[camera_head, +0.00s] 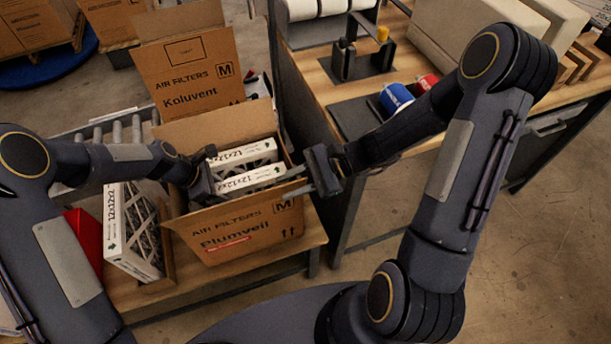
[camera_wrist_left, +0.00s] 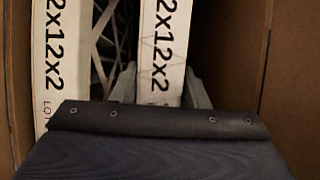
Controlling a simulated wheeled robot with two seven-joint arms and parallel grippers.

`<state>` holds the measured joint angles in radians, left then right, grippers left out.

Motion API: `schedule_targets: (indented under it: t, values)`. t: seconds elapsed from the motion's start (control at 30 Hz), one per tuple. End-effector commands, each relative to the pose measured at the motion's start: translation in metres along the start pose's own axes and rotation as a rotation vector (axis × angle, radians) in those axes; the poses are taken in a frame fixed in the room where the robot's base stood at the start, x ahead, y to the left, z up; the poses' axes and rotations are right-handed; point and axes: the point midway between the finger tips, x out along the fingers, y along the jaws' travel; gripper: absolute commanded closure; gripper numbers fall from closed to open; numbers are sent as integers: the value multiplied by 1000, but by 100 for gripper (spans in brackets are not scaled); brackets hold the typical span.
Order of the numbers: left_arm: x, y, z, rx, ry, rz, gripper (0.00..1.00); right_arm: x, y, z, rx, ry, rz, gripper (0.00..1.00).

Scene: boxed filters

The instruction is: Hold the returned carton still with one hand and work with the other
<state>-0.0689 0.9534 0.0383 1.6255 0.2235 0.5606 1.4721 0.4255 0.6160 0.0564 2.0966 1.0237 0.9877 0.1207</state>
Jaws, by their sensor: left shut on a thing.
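The open brown Plumveil carton (camera_head: 240,232) stands upright on the bench with white-edged filters inside. My left gripper (camera_head: 222,187) reaches in over its left side and is shut on the front filter (camera_head: 252,178). In the left wrist view the fingers lie on either side of that filter's white edge (camera_wrist_left: 162,45). A second filter (camera_head: 247,153) stands behind it, apart from the fingers; it also shows in the left wrist view (camera_wrist_left: 58,60). My right gripper (camera_head: 292,182) is at the carton's right edge, its fingers apart and pointing left. Contact there is unclear.
A Koluvent carton (camera_head: 190,75) stands behind. A large filter (camera_head: 132,235) leans left of the carton, beside a red object (camera_head: 85,240). A workbench (camera_head: 325,85) with a black holder (camera_head: 362,60) and a blue roll (camera_head: 396,98) is at right. Floor is clear at lower right.

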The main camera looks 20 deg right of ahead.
Motion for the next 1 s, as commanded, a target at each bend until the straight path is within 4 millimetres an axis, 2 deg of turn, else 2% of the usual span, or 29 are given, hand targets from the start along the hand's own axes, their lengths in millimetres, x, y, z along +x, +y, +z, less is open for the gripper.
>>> schedule_targets:
  t: [0.33, 0.57, 1.0]
  values:
    - [0, 0, 0, 0, 0, 0, 76, 4, 0, 0, 0, 1, 1, 71]
    - [0, 0, 0, 0, 0, 0, 76, 4, 0, 0, 0, 1, 1, 100]
    - [0, 0, 0, 0, 0, 0, 76, 4, 0, 0, 0, 1, 0, 100]
